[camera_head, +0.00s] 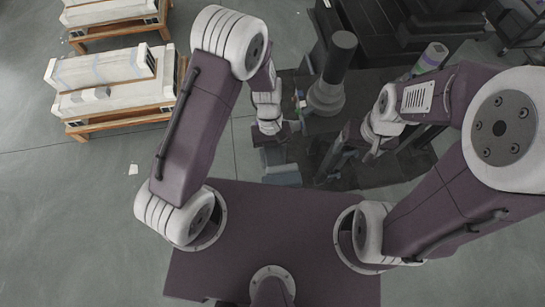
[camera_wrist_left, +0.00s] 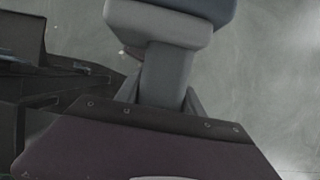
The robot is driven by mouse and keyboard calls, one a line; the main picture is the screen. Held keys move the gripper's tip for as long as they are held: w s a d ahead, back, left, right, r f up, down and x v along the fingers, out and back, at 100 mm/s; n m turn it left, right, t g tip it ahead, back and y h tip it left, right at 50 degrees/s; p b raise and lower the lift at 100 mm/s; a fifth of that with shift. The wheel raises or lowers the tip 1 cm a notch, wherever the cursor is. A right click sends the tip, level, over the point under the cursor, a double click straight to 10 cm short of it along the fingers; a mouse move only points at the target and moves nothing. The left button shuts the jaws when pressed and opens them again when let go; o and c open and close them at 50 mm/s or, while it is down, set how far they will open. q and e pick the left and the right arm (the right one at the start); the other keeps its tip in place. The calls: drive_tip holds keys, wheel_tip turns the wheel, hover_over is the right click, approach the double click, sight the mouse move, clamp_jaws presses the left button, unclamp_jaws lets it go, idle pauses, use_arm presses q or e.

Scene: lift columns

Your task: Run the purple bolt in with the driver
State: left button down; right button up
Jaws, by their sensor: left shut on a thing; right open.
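My left gripper (camera_head: 285,131) is low in front of me in the head view, over the dark work area. It is shut on a grey block-shaped thing (camera_head: 281,168), which I take to be the driver. In the left wrist view this grey thing (camera_wrist_left: 168,75) stands out beyond the gripper, with a wider block at its far end. I cannot make out the purple bolt for certain.
A dark upright cylinder on a grey round base (camera_head: 326,97) stands beyond the grippers. Small coloured pieces (camera_head: 299,100) lie left of it. A cylinder with green and purple bands (camera_head: 431,57) is at the upper right. Pale slabs on wooden pallets (camera_head: 115,85) are at the left; open floor surrounds them.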

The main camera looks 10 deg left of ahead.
use_arm(q)
drive_tip(key=shift+w+d+p, duration=0.1)
drive_tip(key=shift+d+p, duration=0.15)
drive_tip(key=shift+p, duration=0.05)
idle(0.8)
drive_tip(key=shift+s+a, duration=0.2)
drive_tip(key=shift+a, duration=0.55)
drive_tip(key=shift+s+a, duration=0.25)
drive_tip(key=shift+a, duration=0.6)
drive_tip(key=shift+s+a, duration=0.25)
drive_tip(key=shift+a, duration=0.55)
drive_tip(key=a, duration=0.2)
drive_tip(key=s+a+p, duration=0.1)
drive_tip(key=shift+a, duration=0.4)
